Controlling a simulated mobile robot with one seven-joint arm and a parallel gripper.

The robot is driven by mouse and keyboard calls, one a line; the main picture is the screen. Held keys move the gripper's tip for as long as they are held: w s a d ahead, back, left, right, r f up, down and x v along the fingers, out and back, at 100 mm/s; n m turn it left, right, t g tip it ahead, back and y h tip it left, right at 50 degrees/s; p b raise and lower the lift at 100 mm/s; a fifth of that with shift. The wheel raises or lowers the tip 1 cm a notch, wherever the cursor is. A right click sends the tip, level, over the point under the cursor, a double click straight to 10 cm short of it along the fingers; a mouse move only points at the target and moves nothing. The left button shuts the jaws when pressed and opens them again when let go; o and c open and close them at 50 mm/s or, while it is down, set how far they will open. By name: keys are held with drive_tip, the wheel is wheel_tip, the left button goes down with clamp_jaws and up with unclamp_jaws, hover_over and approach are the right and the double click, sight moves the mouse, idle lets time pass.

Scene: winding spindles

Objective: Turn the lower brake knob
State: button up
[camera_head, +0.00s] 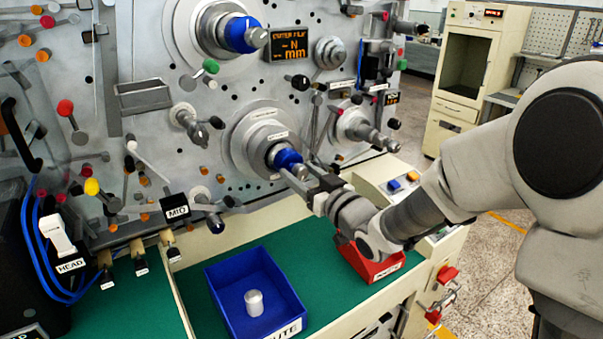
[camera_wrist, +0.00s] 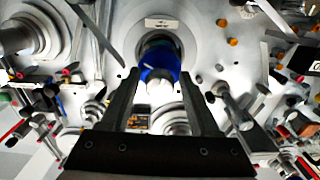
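A blue knob (camera_head: 286,157) with a grey end cap sits on the lower large round spindle hub (camera_head: 245,146) of the machine panel. It also shows in the wrist view (camera_wrist: 160,58), pointing toward the camera. My gripper (camera_head: 304,174) reaches it from the lower right in the head view. In the wrist view my gripper (camera_wrist: 159,74) is open, with one finger on each side of the knob's front end. I cannot tell whether the fingers touch it. A second blue knob (camera_head: 242,34) sits on the upper hub, away from my gripper. The small labels are unreadable.
A smaller metal spindle (camera_head: 357,128) and several levers stick out near my gripper. Below, a blue tray (camera_head: 232,272) holds a metal cylinder (camera_head: 254,302), and a red bin (camera_head: 372,268) stands under my arm. The green bench top (camera_head: 140,305) has bare room.

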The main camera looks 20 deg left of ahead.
clamp_jaws()
drive_tip(key=shift+f+b, duration=0.1)
drive_tip(key=shift+b, duration=0.25)
drive_tip(key=shift+f+n+b, duration=0.1)
drive_tip(key=shift+n+b, duration=0.2)
drive_tip(key=shift+b, duration=0.1)
drive_tip(key=n+b, duration=0.2)
drive_tip(key=b, duration=0.3)
drive_tip(key=shift+f+n, duration=0.2)
drive_tip(key=shift+n, duration=0.2)
drive_tip(key=n+b, duration=0.6)
drive_tip(key=b, duration=0.2)
drive_tip(key=shift+r, duration=0.1)
drive_tip(key=n+b, duration=0.6)
drive_tip(key=shift+d+r+n+b, duration=0.1)
drive_tip(key=shift+n+b, duration=0.2)
drive_tip(key=shift+n, duration=0.1)
drive_tip(key=n+b, duration=0.2)
drive_tip(key=n, duration=0.1)
drive_tip(key=n+b, duration=0.1)
drive_tip(key=shift+r+n, duration=0.25)
drive_tip(key=shift+n, duration=0.05)
